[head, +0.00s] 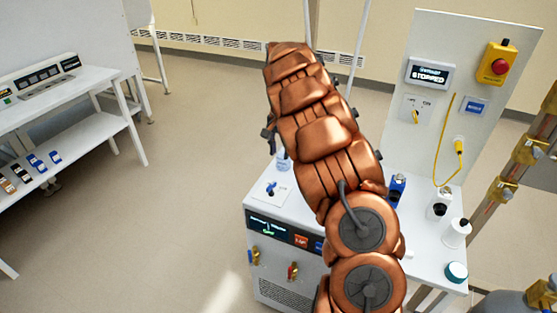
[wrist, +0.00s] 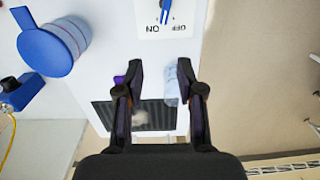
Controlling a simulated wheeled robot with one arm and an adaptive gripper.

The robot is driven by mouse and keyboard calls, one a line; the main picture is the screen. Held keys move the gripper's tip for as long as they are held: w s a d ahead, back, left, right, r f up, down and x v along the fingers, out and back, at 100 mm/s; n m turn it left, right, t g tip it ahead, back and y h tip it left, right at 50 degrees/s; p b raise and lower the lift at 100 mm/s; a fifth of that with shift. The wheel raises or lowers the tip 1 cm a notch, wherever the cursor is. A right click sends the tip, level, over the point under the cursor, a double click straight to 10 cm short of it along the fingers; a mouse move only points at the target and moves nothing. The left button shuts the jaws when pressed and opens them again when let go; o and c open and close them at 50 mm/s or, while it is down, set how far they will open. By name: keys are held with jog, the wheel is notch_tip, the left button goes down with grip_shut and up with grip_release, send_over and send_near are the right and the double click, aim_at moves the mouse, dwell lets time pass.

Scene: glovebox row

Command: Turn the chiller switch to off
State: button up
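The chiller (head: 270,225) is a white cabinet with a dark display strip, partly hidden behind my arm in the head view. Its small display text is green and blurred. A switch plate with a blue lever (head: 270,188) lies on its top at the left. In the wrist view a white plate (wrist: 181,14) with upside-down ON and OFF labels sits at the top edge, with a blue lever (wrist: 165,12) between them, partly cut off. My gripper (wrist: 159,66) is open and empty, its fingertips apart from the plate. My gripper is not clearly visible in the head view.
A pale bottle (head: 283,160) stands behind the switch plate. An upright panel (head: 440,60) at right carries a STOPPED display, a red button (head: 499,66) and another switch with a yellow handle (head: 415,116). In the wrist view a blue-lidded container (wrist: 48,48) is at left. Floor at left is clear.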

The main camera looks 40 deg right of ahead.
aim_at(273, 183)
jog(key=a+f+m+b, duration=0.1)
jog(key=b, duration=0.5)
jog(key=a+f+b, duration=0.1)
jog(key=b, duration=0.5)
jog(key=a+f+m+b, duration=0.1)
jog(key=f+b, duration=0.1)
jog(key=b, duration=0.5)
jog(key=shift+s+m, duration=0.3)
jog(key=shift+f+p, duration=0.4)
jog(key=shift+f, duration=3.4)
jog(key=shift+c, duration=0.3)
grip_shut()
